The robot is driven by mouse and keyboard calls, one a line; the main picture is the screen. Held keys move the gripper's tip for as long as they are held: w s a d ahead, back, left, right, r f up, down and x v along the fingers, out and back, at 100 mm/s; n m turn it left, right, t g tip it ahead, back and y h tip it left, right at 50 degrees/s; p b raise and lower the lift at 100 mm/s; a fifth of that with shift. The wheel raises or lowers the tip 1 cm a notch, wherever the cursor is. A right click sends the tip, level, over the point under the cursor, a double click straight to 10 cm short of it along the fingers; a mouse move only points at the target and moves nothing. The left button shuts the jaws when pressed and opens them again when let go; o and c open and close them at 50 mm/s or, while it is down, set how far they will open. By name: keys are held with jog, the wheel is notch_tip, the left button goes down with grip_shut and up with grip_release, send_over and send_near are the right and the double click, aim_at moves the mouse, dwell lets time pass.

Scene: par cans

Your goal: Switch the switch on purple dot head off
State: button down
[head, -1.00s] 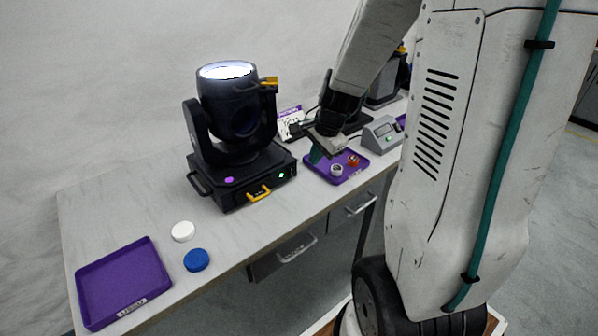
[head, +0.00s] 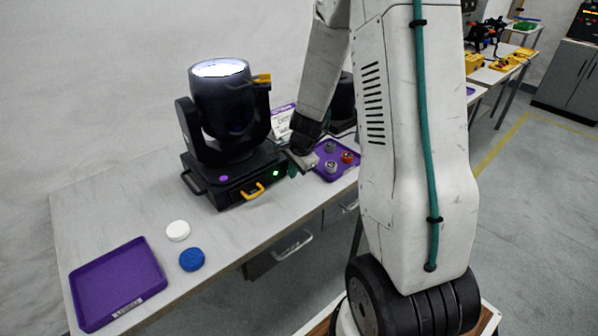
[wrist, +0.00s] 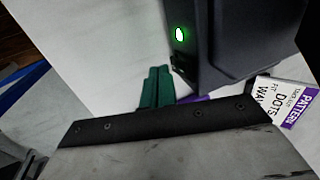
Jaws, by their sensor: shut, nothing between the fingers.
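The moving head light with the purple dot (head: 224,178) stands on the bench, its lens glowing white at the top. A green-lit switch (head: 276,173) shows on the front of its black base. The lit green spot also shows in the wrist view (wrist: 180,35), on the face of the dark base. My gripper (head: 293,170) is beside the right end of the base, close to the lit switch. In the wrist view, the green fingers (wrist: 157,86) are together and empty, below the lit spot. Contact with the base cannot be told.
A yellow handle (head: 253,191) sticks out from the base front. A purple tray (head: 330,176) with small knobs or parts lies to the right. A white disc (head: 178,230), a blue disc (head: 192,259) and an empty purple tray (head: 118,286) lie to the left. A printed card (wrist: 285,101) stands behind.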

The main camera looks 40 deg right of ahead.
jog(key=shift+w, duration=0.1)
jog(key=shift+w+f, duration=0.2)
jog(key=shift+w, duration=0.15)
jog(key=shift+r, duration=0.15)
jog(key=shift+r, duration=0.7)
jog(key=shift+s, duration=0.15)
